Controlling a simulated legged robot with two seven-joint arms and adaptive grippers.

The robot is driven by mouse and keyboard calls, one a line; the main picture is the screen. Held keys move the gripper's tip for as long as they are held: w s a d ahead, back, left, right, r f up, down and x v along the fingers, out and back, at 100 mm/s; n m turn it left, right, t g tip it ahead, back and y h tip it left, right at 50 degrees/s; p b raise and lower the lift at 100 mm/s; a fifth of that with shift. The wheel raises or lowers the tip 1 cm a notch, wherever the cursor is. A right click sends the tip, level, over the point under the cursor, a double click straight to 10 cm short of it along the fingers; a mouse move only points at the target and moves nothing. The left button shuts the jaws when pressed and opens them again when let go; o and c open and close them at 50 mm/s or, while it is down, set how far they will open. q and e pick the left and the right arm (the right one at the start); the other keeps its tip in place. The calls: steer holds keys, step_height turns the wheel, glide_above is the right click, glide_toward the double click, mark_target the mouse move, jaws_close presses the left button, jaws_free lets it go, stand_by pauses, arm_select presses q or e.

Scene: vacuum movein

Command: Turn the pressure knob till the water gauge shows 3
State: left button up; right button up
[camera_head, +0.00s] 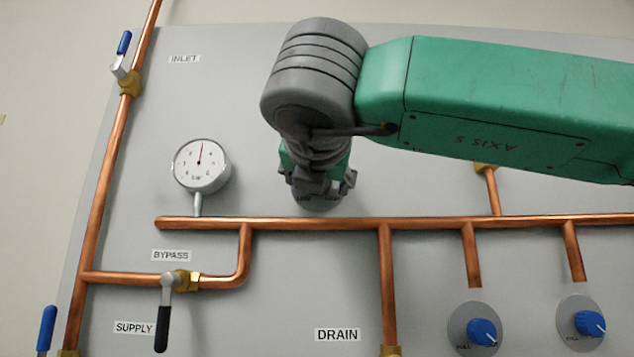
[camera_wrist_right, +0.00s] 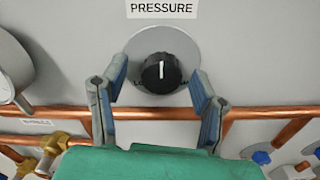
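The black pressure knob (camera_wrist_right: 161,72) sits on a round grey plate (camera_wrist_right: 183,48) under the PRESSURE label (camera_wrist_right: 162,8) in the right wrist view. Its white pointer line points about straight up. My right gripper (camera_wrist_right: 160,88) is open, with one finger on each side of the knob and visible gaps to it. In the head view the right gripper (camera_head: 318,184) is in front of the knob and hides it. The water gauge (camera_head: 200,165) is left of the gripper. Its red needle points nearly straight up; its numbers are too small to read surely. My left gripper is out of view.
Copper pipes (camera_head: 310,223) run across the grey panel just below the knob. The bypass valve's black lever (camera_head: 162,328) hangs down at the lower left. Two blue knobs (camera_head: 482,331) (camera_head: 589,322) are at the lower right. An inlet valve with a blue lever (camera_head: 124,42) is at the upper left.

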steer(key=s, duration=1.2)
steer(key=shift+f, duration=0.1)
steer(key=shift+w+a, duration=0.1)
